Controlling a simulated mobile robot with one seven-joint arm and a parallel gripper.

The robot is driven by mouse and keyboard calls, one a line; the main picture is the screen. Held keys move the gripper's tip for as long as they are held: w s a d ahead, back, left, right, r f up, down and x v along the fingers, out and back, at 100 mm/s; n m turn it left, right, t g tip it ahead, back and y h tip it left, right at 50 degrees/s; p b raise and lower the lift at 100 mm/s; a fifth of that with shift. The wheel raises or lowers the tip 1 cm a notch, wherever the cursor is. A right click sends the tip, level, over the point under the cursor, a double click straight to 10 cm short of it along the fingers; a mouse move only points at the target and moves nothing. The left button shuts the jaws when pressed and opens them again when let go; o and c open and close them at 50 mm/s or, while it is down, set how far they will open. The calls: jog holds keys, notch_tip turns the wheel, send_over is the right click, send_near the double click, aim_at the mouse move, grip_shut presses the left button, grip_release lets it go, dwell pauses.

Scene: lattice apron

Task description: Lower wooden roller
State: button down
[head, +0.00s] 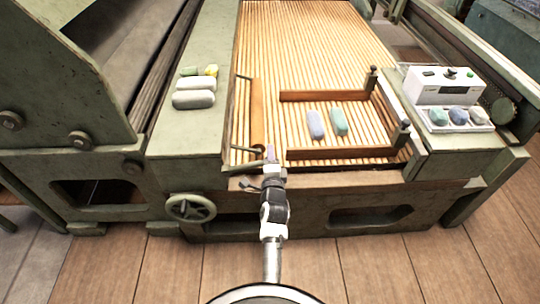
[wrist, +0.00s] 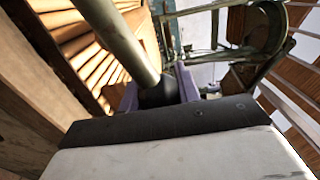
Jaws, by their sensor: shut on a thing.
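The wooden roller (head: 257,112) is a narrow orange-brown bar along the left side of the slatted bed, held between two thin metal arms. The near arm is a grey-green lever (head: 246,150) that ends by my gripper (head: 271,155). In the wrist view my gripper (wrist: 160,90) has its purple fingers on both sides of a dark round knob (wrist: 157,97) at the end of a grey-green rod (wrist: 118,35). It is shut on this knob. The roller's exact height over the slats cannot be told, and the knob is hidden in the head view.
The slatted wooden bed (head: 300,45) carries a wooden frame (head: 325,96) around a lilac and a green block. Several rounded blocks lie on the left ledge (head: 205,130). A white control box (head: 443,87) and a block tray (head: 458,128) stand right. A handwheel (head: 191,208) is at the front.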

dwell(0.4)
jog(key=c, duration=1)
grip_release()
jog(key=shift+f, duration=0.15)
jog(key=shift+s, duration=0.15)
